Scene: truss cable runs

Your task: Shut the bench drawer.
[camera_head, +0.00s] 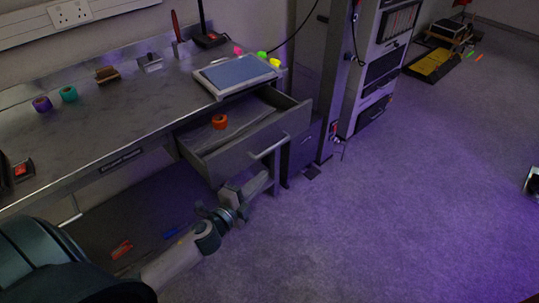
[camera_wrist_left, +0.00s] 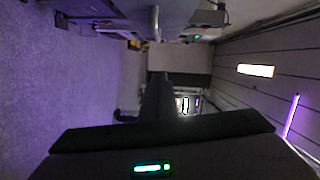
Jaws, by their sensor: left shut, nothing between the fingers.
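The bench drawer (camera_head: 238,150) is pulled out from under the workbench, its inside visible from above. It has a bar handle (camera_head: 270,146) on its front. An orange ring-shaped roll (camera_head: 220,121) is in the drawer. My left gripper (camera_head: 266,178) is shut and empty, in front of the drawer and just below the handle; I cannot tell whether it touches. In the left wrist view the shut fingers (camera_wrist_left: 156,85) point up the picture toward a pale bar that looks like the handle (camera_wrist_left: 155,22). My right gripper is not in view.
The grey workbench (camera_head: 120,115) holds a tablet (camera_head: 236,74), a brush (camera_head: 107,74), purple and teal rolls and several bright small items. A tall rack (camera_head: 375,70) stands right of the drawer, beyond a post. The carpet (camera_head: 400,200) at the right is mostly clear.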

